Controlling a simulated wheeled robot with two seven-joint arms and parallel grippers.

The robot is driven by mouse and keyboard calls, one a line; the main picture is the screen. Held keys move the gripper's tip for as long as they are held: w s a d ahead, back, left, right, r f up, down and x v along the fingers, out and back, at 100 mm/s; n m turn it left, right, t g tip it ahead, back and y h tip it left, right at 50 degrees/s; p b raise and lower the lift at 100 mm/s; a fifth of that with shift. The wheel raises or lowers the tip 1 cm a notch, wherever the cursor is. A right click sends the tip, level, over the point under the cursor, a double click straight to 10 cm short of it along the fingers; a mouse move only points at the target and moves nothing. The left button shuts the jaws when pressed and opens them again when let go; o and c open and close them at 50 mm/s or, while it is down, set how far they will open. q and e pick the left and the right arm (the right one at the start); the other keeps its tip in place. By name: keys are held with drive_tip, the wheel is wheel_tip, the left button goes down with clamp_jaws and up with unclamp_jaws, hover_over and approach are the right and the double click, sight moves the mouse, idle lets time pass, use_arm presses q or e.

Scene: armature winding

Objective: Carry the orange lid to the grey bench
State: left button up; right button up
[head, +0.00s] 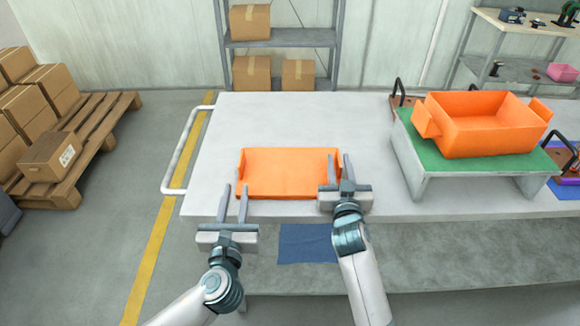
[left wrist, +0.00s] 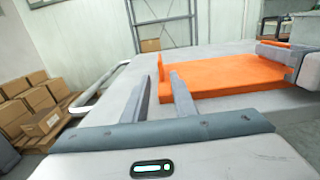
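The orange lid (head: 288,178) lies flat near the front edge of a pale grey bench (head: 330,120). It has raised ends at left and right.
An orange bin (head: 487,125) stands on a green-topped stand (head: 425,150) at the right of the bench. A white rail (head: 180,150) runs along the bench's left end. A blue sheet (head: 305,245) shows below the front edge. The bench top behind the lid is clear.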

drive_tip(key=s, duration=1.1)
drive_tip(key=shift+s, duration=0.15)
use_arm(q)
drive_tip(key=shift+o, duration=0.3)
drive_tip(key=o, duration=0.7)
drive_tip(key=shift+c, duration=0.2)
use_arm(e)
drive_tip(key=shift+o, duration=0.3)
drive_tip(key=o, duration=0.7)
drive_tip(key=shift+c, duration=0.2)
use_arm(q)
drive_tip(key=shift+s, duration=0.25)
use_arm(e)
drive_tip(key=shift+r, duration=0.15)
use_arm(q)
drive_tip(key=shift+s+p, duration=1.3)
drive_tip(key=shift+s, duration=1.45)
use_arm(e)
drive_tip(key=shift+r, duration=1.15)
